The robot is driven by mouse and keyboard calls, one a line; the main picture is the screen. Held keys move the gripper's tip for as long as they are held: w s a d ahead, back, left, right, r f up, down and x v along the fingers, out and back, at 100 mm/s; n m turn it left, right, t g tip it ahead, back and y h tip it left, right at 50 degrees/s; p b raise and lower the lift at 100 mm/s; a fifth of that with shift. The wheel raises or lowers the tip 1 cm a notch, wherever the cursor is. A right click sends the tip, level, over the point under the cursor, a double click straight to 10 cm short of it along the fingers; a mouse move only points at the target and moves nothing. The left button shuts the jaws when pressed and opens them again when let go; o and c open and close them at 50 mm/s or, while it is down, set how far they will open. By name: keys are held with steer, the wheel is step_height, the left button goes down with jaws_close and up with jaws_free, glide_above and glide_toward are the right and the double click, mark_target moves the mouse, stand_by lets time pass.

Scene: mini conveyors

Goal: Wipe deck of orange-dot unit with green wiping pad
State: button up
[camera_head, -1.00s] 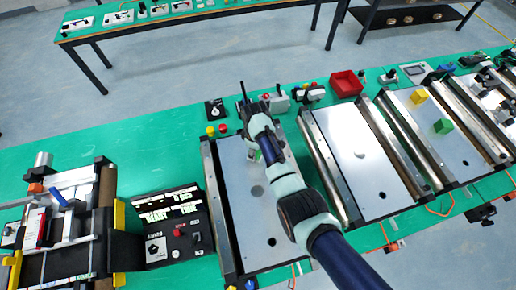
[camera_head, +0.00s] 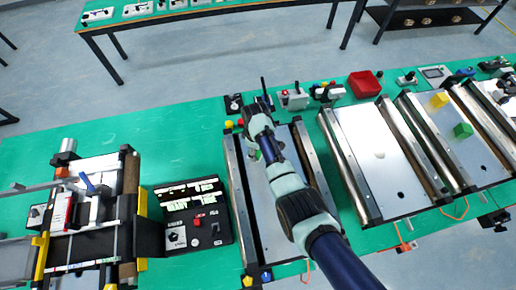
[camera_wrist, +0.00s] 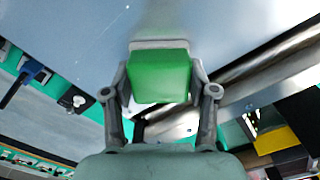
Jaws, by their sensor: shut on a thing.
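My gripper (camera_wrist: 160,92) is shut on the green wiping pad (camera_wrist: 160,77), a green block with a pale layer at its far side. In the wrist view the pad is in front of the grey-blue deck (camera_wrist: 230,25); I cannot tell whether they touch. In the head view my gripper (camera_head: 266,149) is over the leftmost flat deck (camera_head: 256,195), near its upper half, with only a sliver of green showing. My arm hides much of this deck. I cannot make out an orange dot on this unit; a yellow and a blue knob sit at its near end.
A control box (camera_head: 193,216) stands left of the deck. Another flat conveyor (camera_head: 376,160) is to the right, and beyond it one carries a yellow cube (camera_head: 439,100) and a green cube (camera_head: 463,130). A red bin (camera_head: 364,84) is behind. Metal rails edge the decks.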

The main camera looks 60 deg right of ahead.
step_height(320, 180, up, 3)
steer(key=shift+s+d+r+p, duration=0.15)
steer(key=shift+r+p, duration=0.05)
steer(key=shift+p, duration=0.5)
steer(key=shift+r+p, duration=1.7)
steer(key=shift+r, duration=0.65)
